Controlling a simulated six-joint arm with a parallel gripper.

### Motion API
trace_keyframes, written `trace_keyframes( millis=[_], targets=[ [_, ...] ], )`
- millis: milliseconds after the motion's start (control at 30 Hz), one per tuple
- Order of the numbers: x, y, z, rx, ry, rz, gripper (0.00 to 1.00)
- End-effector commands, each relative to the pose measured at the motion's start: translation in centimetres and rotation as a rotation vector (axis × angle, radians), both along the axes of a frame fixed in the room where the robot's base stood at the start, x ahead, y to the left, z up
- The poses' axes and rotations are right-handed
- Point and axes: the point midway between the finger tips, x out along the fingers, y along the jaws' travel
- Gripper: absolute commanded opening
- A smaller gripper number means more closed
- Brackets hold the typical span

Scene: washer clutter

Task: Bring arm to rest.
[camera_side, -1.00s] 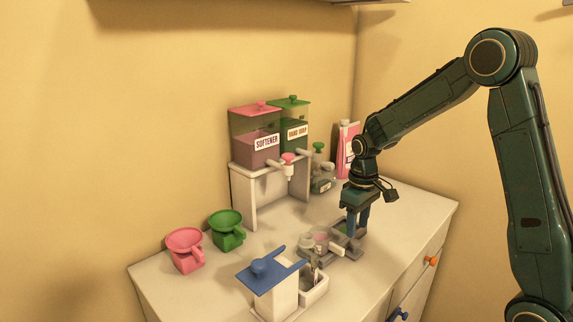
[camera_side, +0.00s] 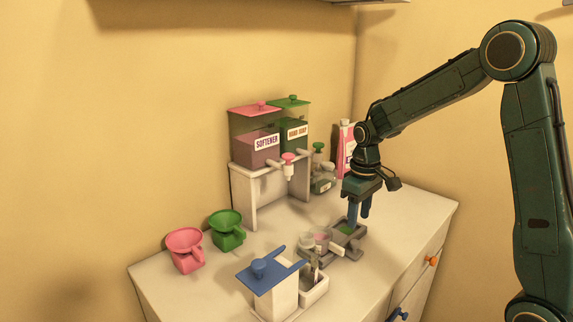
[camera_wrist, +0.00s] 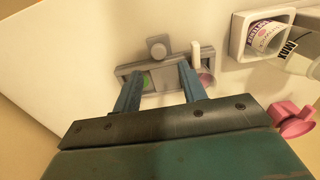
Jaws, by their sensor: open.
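My gripper (camera_side: 358,209) is open and empty, pointing down just above the right end of a grey tray (camera_side: 352,250) on the white cabinet top. In the wrist view my two blue fingers (camera_wrist: 160,85) stand apart over the same tray (camera_wrist: 167,66). A green patch (camera_wrist: 143,80) shows in one tray well beside a finger. A pink round piece (camera_wrist: 206,79) shows near the other end, partly hidden by a finger.
A softener dispenser (camera_side: 258,150) and a hand soap dispenser (camera_side: 293,133) stand on a white stand behind. A pink bottle (camera_side: 344,150) stands at the back. The right cabinet top is clear.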

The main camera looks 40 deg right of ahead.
Motion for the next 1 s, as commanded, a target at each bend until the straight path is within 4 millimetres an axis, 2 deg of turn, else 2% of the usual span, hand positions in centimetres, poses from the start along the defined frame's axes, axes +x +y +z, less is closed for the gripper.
trace_keyframes(
  millis=[167, 367, 700, 1000],
  targets=[
    [-0.9, 1.1, 2.0, -0.009, -0.033, 0.003, 0.42],
    [-3.1, 3.0, 5.2, -0.021, -0.095, 0.004, 0.42],
    [-8.0, 6.4, 9.9, -0.033, -0.213, 0.003, 0.42],
    [-12.9, 8.7, 12.3, -0.03, -0.319, 0.004, 0.42]
  ],
)
